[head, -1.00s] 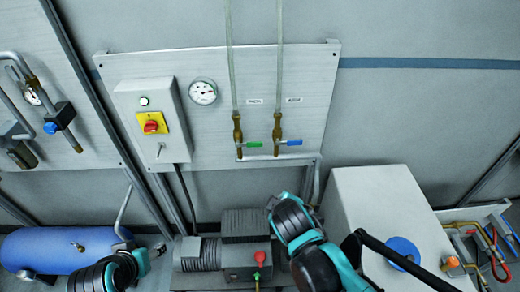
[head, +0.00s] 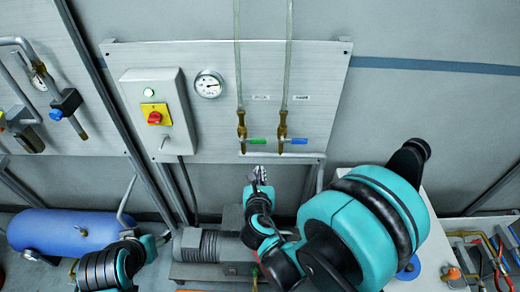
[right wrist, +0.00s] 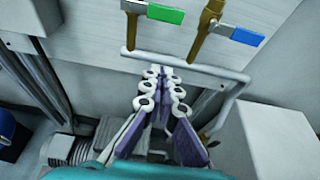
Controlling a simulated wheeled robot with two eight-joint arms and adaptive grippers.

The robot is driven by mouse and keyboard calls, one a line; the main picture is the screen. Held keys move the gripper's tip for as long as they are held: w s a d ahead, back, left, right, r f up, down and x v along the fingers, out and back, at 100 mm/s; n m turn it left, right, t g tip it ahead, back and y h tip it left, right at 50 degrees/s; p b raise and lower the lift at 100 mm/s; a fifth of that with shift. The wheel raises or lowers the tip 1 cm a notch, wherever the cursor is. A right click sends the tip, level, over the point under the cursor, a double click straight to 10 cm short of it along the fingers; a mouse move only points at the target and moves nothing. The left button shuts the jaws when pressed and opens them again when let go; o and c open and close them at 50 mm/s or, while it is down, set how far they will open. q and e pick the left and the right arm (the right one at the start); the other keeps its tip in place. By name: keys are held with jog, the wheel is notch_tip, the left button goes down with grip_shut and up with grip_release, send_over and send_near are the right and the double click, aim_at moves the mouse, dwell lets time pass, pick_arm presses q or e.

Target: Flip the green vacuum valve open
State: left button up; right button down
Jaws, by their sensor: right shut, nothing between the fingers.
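The green valve handle (head: 258,141) sticks out to the right of a brass valve body (head: 242,130) on the wall panel. In the right wrist view the green handle (right wrist: 152,12) shows at the top. A blue valve handle (head: 299,141) sits on the neighbouring brass valve; it also shows in the right wrist view (right wrist: 246,36). My right gripper (head: 259,172) is shut and empty, below the green handle and apart from it. In the right wrist view its fingertips (right wrist: 160,72) point up towards the pipe under the valves. My left gripper (head: 164,237) is low at the left, its fingers too small to judge.
A control box (head: 157,105) with a red and yellow switch and a pressure gauge (head: 208,84) are left of the valves. A horizontal pipe (right wrist: 190,62) runs just below them. A grey pump (head: 205,245) and a blue tank (head: 60,231) stand below.

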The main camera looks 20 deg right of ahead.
aim_at(258, 141)
jog(key=b+x, duration=0.3)
jog(key=x, duration=0.7)
notch_tip(258, 141, up, 4)
jog(key=shift+p, duration=0.4)
